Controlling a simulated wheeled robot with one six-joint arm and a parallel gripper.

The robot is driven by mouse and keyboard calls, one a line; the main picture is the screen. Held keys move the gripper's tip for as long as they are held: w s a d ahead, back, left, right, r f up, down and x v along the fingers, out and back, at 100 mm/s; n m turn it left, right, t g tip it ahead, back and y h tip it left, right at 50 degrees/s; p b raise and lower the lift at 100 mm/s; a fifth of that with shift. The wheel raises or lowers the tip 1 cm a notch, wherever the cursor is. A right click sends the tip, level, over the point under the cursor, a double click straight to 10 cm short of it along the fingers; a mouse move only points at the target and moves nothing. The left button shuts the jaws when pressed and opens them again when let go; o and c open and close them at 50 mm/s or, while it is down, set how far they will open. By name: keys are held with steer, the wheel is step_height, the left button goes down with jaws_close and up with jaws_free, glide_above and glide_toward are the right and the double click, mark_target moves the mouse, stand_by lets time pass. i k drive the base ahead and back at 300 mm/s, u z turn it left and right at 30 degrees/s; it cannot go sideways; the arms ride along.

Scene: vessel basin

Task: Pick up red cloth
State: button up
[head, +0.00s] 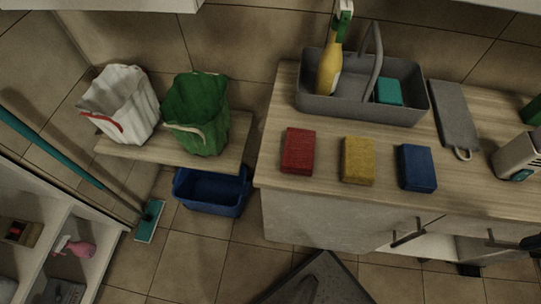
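The red cloth (299,152) looks like a thick folded block. It lies flat on the left part of the wooden counter (275,125), near the front edge. A yellow cloth (358,160) lies to its right, and a blue cloth (417,168) lies further right. The three are apart from each other, and nothing covers the red one. I cannot make out my gripper in the head view.
Behind the cloths stands a grey caddy (310,103) with a yellow bottle (328,72) and a teal sponge (389,91). A grey mat (454,115) lies right of it. Left are white (122,100) and green (198,110) bags, and a blue bin (212,192) below.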

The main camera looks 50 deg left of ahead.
mark_target(298, 158)
steer(key=z, duration=3.85)
steer(key=i, duration=0.5)
steer(key=u, duration=4.95)
steer(key=i, duration=0.65)
steer(key=u, duration=2.6)
